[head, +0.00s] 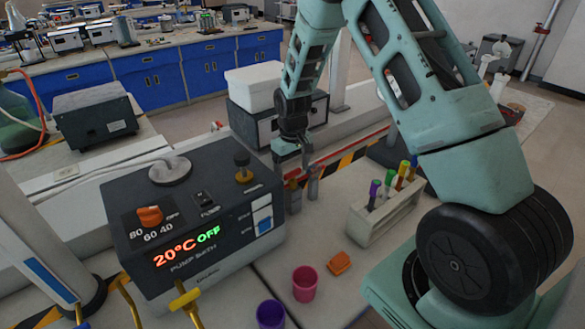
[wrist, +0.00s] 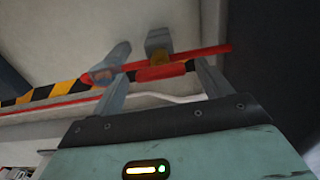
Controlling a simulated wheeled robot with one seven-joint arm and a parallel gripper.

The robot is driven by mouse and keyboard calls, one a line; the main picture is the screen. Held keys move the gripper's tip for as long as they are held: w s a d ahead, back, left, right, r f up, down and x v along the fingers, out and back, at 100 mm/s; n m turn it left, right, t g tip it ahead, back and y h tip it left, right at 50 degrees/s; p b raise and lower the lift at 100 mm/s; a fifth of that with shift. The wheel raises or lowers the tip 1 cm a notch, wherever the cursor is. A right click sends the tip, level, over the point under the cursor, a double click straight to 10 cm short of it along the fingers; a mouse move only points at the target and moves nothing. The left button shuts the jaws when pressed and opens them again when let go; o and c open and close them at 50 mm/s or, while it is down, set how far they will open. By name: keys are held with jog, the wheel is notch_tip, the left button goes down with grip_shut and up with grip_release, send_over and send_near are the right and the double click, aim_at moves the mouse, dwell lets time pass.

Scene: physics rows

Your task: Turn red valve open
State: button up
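The handle runs across the gap between the fingers and reaches past both sides. I cannot tell whether either finger touches it. In the head view my gripper (head: 304,190) points down behind the pump bath, and the valve is mostly hidden by the fingers.
The dark pump bath (head: 205,215) stands just left of my gripper. A tube rack (head: 385,212) with several coloured tubes is at the right. A pink cup (head: 305,283), a purple cup (head: 270,314) and an orange piece (head: 338,263) stand in front. A yellow-black stripe (head: 352,160) runs behind.

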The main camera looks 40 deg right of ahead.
aim_at(293, 171)
notch_tip(293, 171, up, 17)
jog(key=b, duration=0.3)
jog(key=shift+r, duration=0.2)
dwell(0.6)
jog(key=s+a+f+t, duration=0.15)
jog(key=s+a, duration=0.25)
jog(key=s, duration=0.5)
jog(key=s+a+f+t, duration=0.1)
jog(key=s+a+f, duration=0.25)
jog(key=s, duration=0.55)
jog(key=s+a+r+n+g, duration=0.1)
jog(key=s+a+n, duration=0.2)
jog(key=s+a, duration=0.3)
jog(key=s+a+r+n+g, duration=0.1)
jog(key=s+a+n, duration=0.3)
jog(key=s+a, duration=0.3)
jog(key=a, duration=0.5)
jog(key=shift+a+r+y, duration=0.2)
jog(key=shift+a+y, duration=0.1)
jog(key=shift+a, duration=0.1)
